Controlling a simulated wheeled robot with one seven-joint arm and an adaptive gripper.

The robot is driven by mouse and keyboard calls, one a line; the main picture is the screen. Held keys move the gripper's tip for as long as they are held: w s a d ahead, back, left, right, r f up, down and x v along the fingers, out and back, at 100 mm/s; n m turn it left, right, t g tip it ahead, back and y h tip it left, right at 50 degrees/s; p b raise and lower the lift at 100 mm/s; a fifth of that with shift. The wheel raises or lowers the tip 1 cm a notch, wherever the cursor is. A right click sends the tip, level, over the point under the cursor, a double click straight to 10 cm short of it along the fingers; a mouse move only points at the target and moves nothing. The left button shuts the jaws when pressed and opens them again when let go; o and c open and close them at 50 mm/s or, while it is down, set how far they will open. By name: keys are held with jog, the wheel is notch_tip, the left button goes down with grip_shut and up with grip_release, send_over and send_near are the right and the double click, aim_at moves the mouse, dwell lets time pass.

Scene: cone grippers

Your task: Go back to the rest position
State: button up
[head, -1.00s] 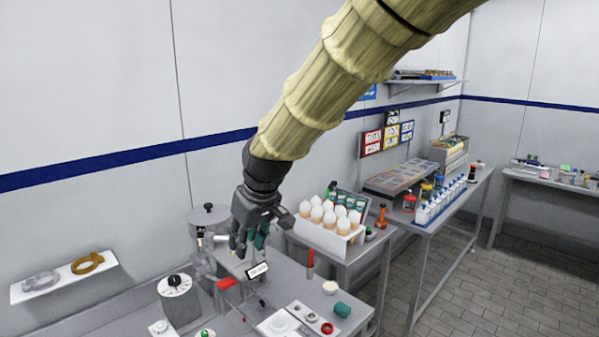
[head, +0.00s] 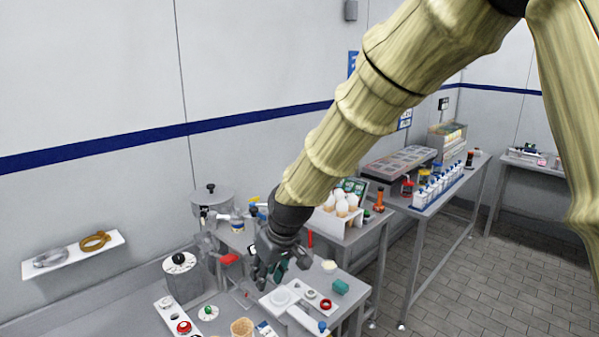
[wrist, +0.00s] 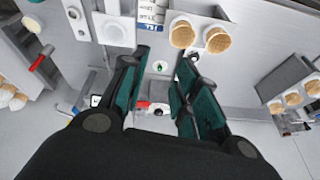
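My gripper (head: 270,277) hangs over the near work table, close to the left end of a white plate (head: 283,298) with round fittings. In the wrist view my gripper (wrist: 165,75) shows its teal-padded fingers spread apart. Nothing is held between them; only the surface and small items farther below show in the gap. My arm slants down from the upper right in the head view.
A lidded pot (head: 211,200) and a grey dial canister (head: 180,273) stand left. White-topped cones (head: 341,205) stand in a box behind. Floor (head: 470,275) is clear at right.

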jog(key=s+d+f+m+b, duration=0.1)
jog(key=s+d+f, duration=0.3)
jog(key=f, duration=0.6)
jog(key=s+d+f+m+g+b, duration=0.1)
jog(key=s+d+f+m+b, duration=0.3)
jog(key=f, duration=0.7)
jog(key=s+d+f+n+p, duration=0.1)
jog(key=s+d+f, duration=0.3)
jog(key=f, duration=0.6)
jog(key=s+d+f+m+h+b, duration=0.1)
jog(key=s+d+f, duration=0.5)
jog(key=s, duration=0.3)
jog(key=s+d+f+m+g+h+b, duration=0.1)
jog(key=s+d+f+b, duration=0.1)
jog(key=s+d+f, duration=0.4)
jog(key=s+d+f+m+h+b, duration=0.1)
jog(key=s+d+f, duration=0.5)
jog(key=s+f, duration=0.3)
jog(key=s, duration=0.3)
jog(key=shift+s+f+m+g, duration=0.2)
jog(key=shift+s+m+g, duration=0.15)
jog(key=shift+m+g, duration=0.05)
